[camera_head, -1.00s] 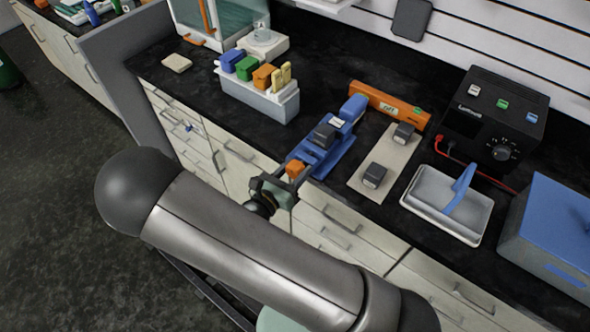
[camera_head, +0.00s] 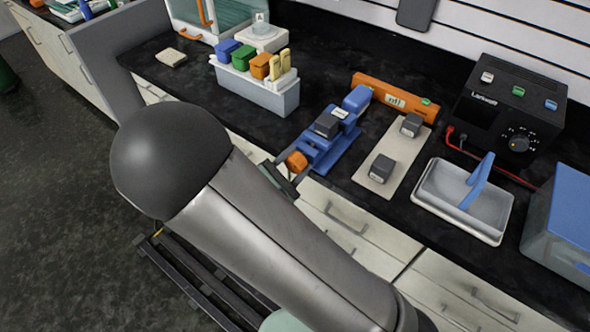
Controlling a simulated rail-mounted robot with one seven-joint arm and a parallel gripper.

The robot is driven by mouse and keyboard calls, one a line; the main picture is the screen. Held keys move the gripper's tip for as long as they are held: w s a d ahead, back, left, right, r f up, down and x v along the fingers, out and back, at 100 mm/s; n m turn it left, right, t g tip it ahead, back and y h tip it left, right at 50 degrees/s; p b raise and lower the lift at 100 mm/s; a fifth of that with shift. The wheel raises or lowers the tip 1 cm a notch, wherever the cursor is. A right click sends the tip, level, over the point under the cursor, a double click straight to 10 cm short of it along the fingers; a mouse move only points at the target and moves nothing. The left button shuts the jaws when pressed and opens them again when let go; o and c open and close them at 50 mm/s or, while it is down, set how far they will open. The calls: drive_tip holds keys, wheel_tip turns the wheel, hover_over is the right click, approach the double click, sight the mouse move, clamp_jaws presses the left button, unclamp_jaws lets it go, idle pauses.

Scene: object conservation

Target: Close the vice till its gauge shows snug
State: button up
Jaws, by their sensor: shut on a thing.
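The blue vice (camera_head: 341,150) lies on the black counter, its length running from the front edge towards the wall. A dark grey block (camera_head: 326,125) sits in it, near the blue rear part (camera_head: 356,98). A small white plate (camera_head: 340,113) shows on the vice, but its reading is too small to make out. The orange knob (camera_head: 296,160) is at the vice's front end, by the counter edge. My gripper (camera_head: 291,168) is shut on this knob. My arm hides most of the gripper and wrist.
An orange level-like bar (camera_head: 375,94) lies behind the vice. To the right are a beige mat (camera_head: 395,152) with two dark blocks, a grey tray (camera_head: 435,195) and a black power unit (camera_head: 510,110). A white rack (camera_head: 265,95) with coloured blocks stands left.

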drive_tip(key=m+b, duration=0.5)
drive_tip(key=b, duration=0.2)
drive_tip(key=shift+f+m, duration=0.35)
drive_tip(key=shift+m, duration=0.05)
drive_tip(key=m+b, duration=0.5)
drive_tip(key=b, duration=0.4)
drive_tip(key=shift+f, duration=0.15)
drive_tip(key=m+b, duration=0.5)
drive_tip(key=b, duration=0.4)
drive_tip(key=shift+d+f+b, duration=0.1)
drive_tip(key=shift+b, duration=0.3)
drive_tip(key=m+b, duration=0.5)
drive_tip(key=b, duration=0.7)
drive_tip(key=m+b, duration=0.3)
drive_tip(key=b, duration=0.1)
drive_tip(key=shift+r, duration=0.2)
drive_tip(key=m+b, duration=0.2)
drive_tip(key=shift+r+m, duration=0.25)
drive_tip(key=shift+m, duration=0.15)
drive_tip(key=m, duration=0.4)
drive_tip(key=shift+r, duration=0.15)
drive_tip(key=shift+m, duration=2.5)
